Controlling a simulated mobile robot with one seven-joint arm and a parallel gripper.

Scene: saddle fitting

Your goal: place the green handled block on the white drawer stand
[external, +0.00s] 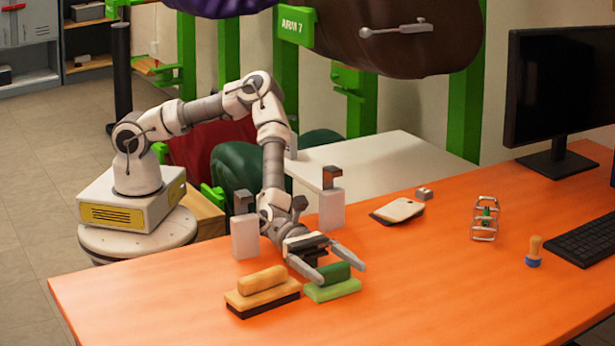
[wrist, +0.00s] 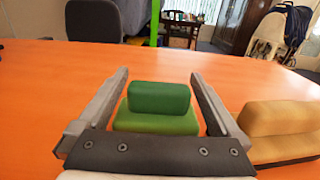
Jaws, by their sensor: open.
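The green handled block (external: 333,291) rests on the orange table, with a dark green handle on a lighter green base. My gripper (external: 341,271) is open and low, with its fingers at either side of the block. In the wrist view the block (wrist: 158,98) stands upright between the spread fingers of my gripper (wrist: 159,77), with a gap on both sides. The white-topped surface (external: 370,165) behind the orange table looks like the white drawer stand; its top is bare where it shows. I cannot see any drawers.
A tan handled block with a dark underside (external: 262,292) sits just left of the green one; it also shows in the wrist view (wrist: 275,130). Two white posts with dark clamps (external: 245,238) flank my arm. The front right of the orange table (external: 450,300) is clear.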

